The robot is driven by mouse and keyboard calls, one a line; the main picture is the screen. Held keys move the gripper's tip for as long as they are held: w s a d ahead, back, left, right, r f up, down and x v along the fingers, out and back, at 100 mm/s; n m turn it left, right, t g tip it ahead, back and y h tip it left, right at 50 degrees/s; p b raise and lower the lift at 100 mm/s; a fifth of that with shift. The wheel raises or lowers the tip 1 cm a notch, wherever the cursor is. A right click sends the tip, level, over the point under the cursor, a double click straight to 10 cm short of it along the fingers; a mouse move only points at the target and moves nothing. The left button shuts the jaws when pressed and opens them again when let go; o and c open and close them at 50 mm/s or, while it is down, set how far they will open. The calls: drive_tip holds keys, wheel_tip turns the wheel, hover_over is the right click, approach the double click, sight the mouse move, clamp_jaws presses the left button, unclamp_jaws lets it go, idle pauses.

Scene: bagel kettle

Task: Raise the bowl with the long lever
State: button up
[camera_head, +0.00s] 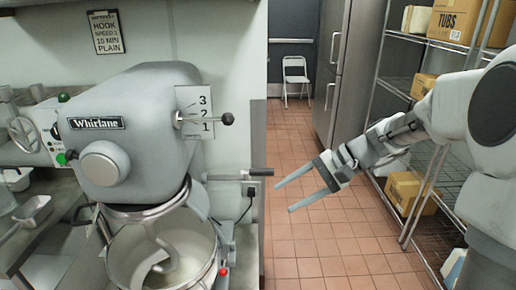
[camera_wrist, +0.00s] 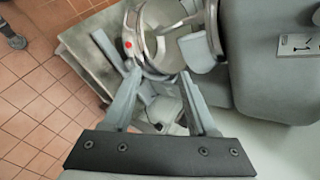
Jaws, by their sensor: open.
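The mixer (camera_head: 130,120) is a grey Whirlane machine with a steel bowl (camera_head: 122,262) under its head and a hook hanging into the bowl. The long lever (camera_head: 238,177) sticks out to the right of the mixer's column, roughly level, with a dark grip at its end. My gripper (camera_head: 284,198) is open and empty, its fingers pointing left, just right of and a little below the lever's end in the picture. In the wrist view, my open gripper (camera_wrist: 141,55) points toward the bowl (camera_wrist: 160,48); I cannot make out the long lever clearly there.
A shorter speed lever (camera_head: 228,119) with a black knob sits above, by a 3-2-1 plate. A red knob (camera_head: 223,272) is near the bowl's right side. Wire shelves with boxes (camera_head: 405,192) stand right. The tiled aisle (camera_head: 310,245) is clear back to a white chair (camera_head: 296,78).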

drive_tip(key=w+d+f+m+t+y, duration=0.1)
drive_tip(key=w+d+m+t+y, duration=0.3)
drive_tip(key=w+d, duration=0.6)
drive_tip(key=y, duration=0.1)
approach(263, 173)
drive_tip(key=shift+n, duration=0.3)
drive_tip(key=x, duration=0.7)
drive_tip(key=w+p+x, duration=0.1)
drive_tip(key=x, duration=0.2)
drive_tip(key=shift+w+f, duration=0.1)
drive_tip(key=shift+f, duration=0.15)
clamp_jaws()
